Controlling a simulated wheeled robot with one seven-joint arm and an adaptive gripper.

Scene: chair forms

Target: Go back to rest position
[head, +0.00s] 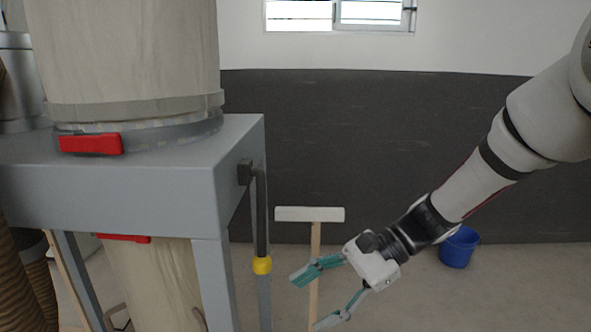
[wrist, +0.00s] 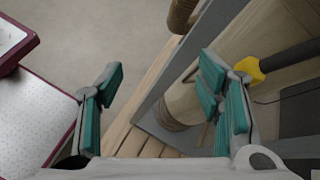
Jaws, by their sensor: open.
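My gripper (head: 318,298) is at the lower middle of the head view, at the end of my arm reaching in from the right. Its teal-padded fingers are spread apart and nothing is between them. In the wrist view, my gripper (wrist: 160,105) also shows both fingers wide apart and empty. A dark handle with a yellow end (head: 262,265) hangs down from the side of the grey machine frame (head: 120,185), left of my gripper and apart from it in the head view. The yellow part (wrist: 249,69) shows beside the right finger in the wrist view; whether they touch cannot be told.
A wooden T-shaped piece with a pale top (head: 309,214) stands behind my gripper. A blue bucket (head: 459,248) sits on the floor by the dark wall. In the wrist view, a table with a dark red edge (wrist: 45,112) is at the left. Bare floor lies at right.

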